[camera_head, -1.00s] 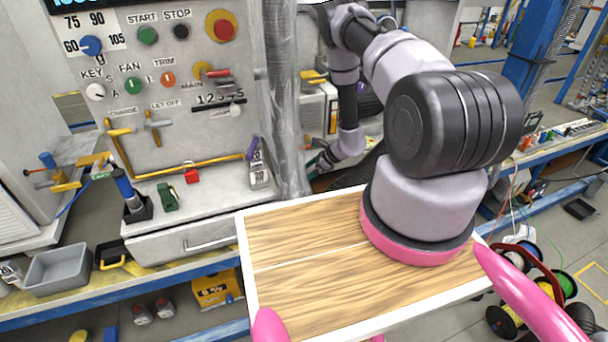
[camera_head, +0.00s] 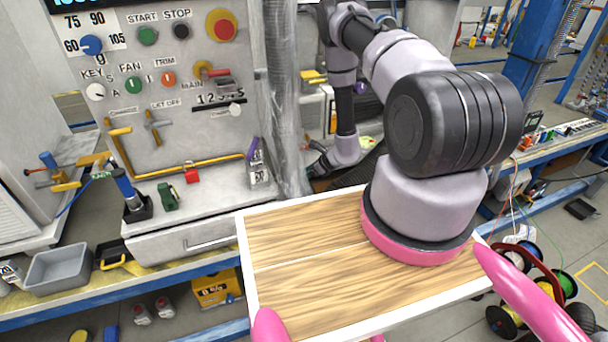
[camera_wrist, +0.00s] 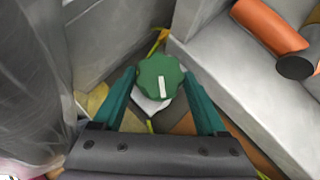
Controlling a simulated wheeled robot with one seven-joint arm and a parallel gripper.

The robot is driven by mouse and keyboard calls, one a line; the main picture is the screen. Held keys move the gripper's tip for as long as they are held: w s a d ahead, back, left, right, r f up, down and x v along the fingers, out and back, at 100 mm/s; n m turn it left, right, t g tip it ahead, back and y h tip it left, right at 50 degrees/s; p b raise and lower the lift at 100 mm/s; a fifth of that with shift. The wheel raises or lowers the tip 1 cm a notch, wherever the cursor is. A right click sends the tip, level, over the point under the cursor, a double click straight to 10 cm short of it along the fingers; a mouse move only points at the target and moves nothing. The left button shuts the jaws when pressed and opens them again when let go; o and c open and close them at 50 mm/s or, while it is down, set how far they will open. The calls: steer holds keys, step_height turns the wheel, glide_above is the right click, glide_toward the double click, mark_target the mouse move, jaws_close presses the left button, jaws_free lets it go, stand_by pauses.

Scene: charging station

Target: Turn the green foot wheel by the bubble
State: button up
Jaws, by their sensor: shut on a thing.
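The green foot wheel (camera_wrist: 158,77) has a scalloped rim and a white mark on its top face, in the middle of the wrist view. My gripper (camera_wrist: 160,82) has its two teal fingers on either side of the wheel and is shut on it. The white mark points nearly straight down in the picture. In the head view my gripper (camera_head: 318,163) is low behind the wrapped column, partly hidden, and the wheel cannot be made out there. I cannot make out the bubble in either view.
A plastic-wrapped column (camera_head: 283,100) stands close left of my gripper in the head view. In the wrist view a grey block (camera_wrist: 235,75) runs along the right, with an orange cylinder (camera_wrist: 268,25) above it. A control panel (camera_head: 185,80) is at the left.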

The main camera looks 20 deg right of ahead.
steer(key=shift+a+m+t+h, duration=0.1)
steer(key=shift+m+t+h, duration=0.3)
steer(key=shift+m, duration=0.4)
steer(key=o, duration=1.3)
steer(key=shift+s+r, duration=0.1)
steer(key=v, duration=1)
steer(key=shift+s+r, duration=0.2)
steer(key=shift+s, duration=0.05)
